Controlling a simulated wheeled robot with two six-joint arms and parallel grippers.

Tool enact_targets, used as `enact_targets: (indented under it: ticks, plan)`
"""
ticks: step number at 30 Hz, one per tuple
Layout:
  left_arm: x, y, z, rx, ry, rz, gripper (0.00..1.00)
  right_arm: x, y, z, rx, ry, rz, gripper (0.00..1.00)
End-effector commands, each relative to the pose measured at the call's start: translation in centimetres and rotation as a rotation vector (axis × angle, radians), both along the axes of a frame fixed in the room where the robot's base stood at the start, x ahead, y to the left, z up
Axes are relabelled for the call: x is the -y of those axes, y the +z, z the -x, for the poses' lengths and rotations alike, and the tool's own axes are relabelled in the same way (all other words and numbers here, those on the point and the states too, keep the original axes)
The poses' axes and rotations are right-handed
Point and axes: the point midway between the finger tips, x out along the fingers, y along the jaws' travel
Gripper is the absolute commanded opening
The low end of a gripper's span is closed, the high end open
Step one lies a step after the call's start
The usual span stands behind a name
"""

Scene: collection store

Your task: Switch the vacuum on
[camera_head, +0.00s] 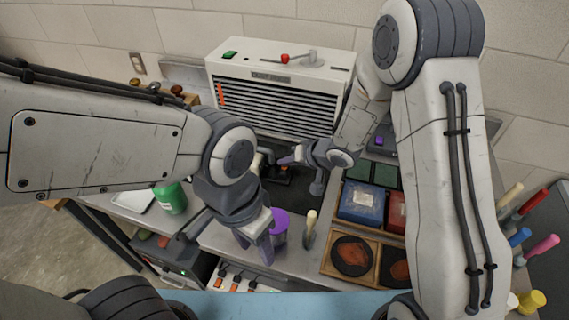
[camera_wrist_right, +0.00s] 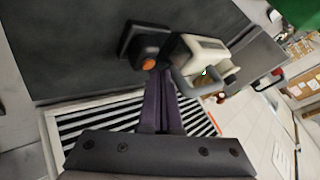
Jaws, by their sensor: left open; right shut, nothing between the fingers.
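A dark box with a round orange button (camera_wrist_right: 148,63) shows in the right wrist view. Next to it is a pale unit with a grey loop handle (camera_wrist_right: 205,60); I cannot tell whether the two are joined. In the head view, a dark object (camera_head: 279,172) sits below the grille, partly hidden by my arms. My right gripper (camera_head: 288,159) is shut and empty, its fingertips (camera_wrist_right: 154,72) close to the orange button; I cannot tell if they touch.
A white slatted cabinet (camera_head: 270,101) with a green switch and red knob stands at the back. A wooden tray (camera_head: 338,273) and boxes (camera_head: 361,202) lie right of centre. A green can (camera_head: 172,198) stands left. A wooden-handled tool (camera_head: 309,229) stands near the cup.

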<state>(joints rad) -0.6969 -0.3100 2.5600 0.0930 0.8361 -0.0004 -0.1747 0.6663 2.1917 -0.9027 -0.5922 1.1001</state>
Motion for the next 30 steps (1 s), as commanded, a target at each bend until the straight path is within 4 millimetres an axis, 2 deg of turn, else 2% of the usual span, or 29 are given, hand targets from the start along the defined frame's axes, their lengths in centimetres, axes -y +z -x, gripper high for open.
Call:
enact_targets:
  ticks: [11,30]
  plan:
    - [0.0,0.5,0.0,0.0,0.001,0.0,0.5,0.0,0.6,-0.1,0.003,-0.002,-0.002,0.0]
    - [0.0,6.7,0.0,0.0,0.003,0.0,0.5,0.0,6.3,-0.1,0.004,-0.001,-0.002,0.0]
